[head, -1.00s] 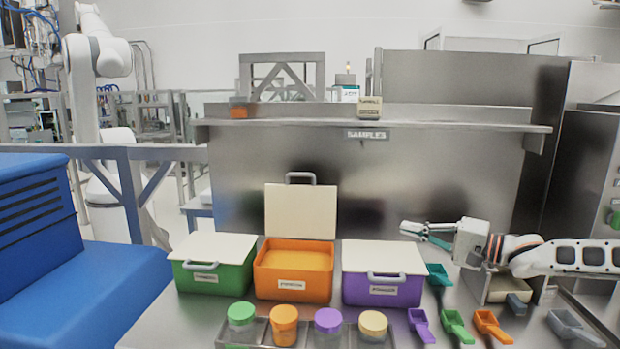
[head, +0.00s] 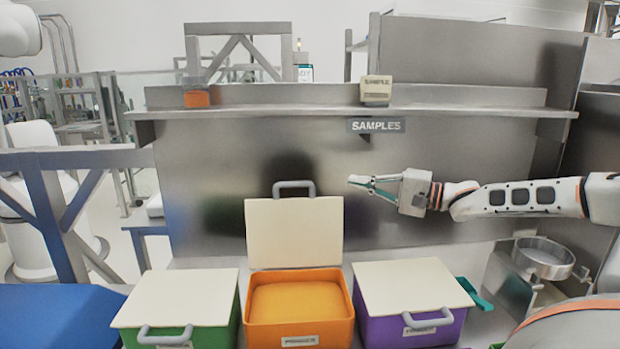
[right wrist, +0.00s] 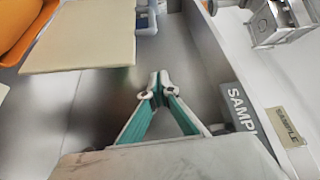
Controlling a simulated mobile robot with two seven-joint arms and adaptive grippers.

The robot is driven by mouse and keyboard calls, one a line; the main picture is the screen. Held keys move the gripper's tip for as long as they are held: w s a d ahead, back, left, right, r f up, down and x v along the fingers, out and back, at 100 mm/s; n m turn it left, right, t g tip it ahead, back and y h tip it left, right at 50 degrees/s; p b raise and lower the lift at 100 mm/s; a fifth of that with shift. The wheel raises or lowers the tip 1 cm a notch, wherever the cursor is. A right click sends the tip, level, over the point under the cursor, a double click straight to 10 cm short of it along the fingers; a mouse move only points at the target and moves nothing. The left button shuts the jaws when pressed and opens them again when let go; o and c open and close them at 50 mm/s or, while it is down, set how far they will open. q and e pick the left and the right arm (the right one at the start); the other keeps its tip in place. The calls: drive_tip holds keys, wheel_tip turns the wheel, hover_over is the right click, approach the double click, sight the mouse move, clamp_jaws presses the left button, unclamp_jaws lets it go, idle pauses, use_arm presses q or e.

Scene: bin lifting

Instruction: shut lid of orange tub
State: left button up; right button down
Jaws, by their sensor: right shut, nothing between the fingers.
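The orange tub (head: 300,335) stands in the middle of the row with orange contents showing. Its cream lid (head: 294,233) stands upright at the tub's back edge, open, with a grey handle (head: 294,185) on top. In the right wrist view the lid (right wrist: 80,36) is at the upper left, with part of the orange tub (right wrist: 22,28) beside it. My right gripper (head: 350,181) is shut and empty, to the right of the lid's handle and about level with it, apart from the lid. It also shows in the right wrist view (right wrist: 159,76). My left gripper is out of view.
A green tub (head: 186,335) and a purple tub (head: 425,333) stand either side with lids shut. A steel shelf (head: 440,110) labelled SAMPLES is behind, holding a small box (head: 376,90). A round metal pan (head: 543,258) is at right.

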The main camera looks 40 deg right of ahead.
drive_tip(key=b+x, duration=0.7)
drive_tip(key=x, duration=0.3)
use_arm(q)
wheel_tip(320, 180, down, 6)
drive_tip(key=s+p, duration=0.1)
drive_tip(key=p, duration=0.1)
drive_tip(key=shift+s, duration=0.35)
use_arm(e)
drive_tip(key=shift+s+a+f, duration=0.1)
drive_tip(key=shift+s+a, duration=1.3)
drive_tip(key=shift+s, duration=0.25)
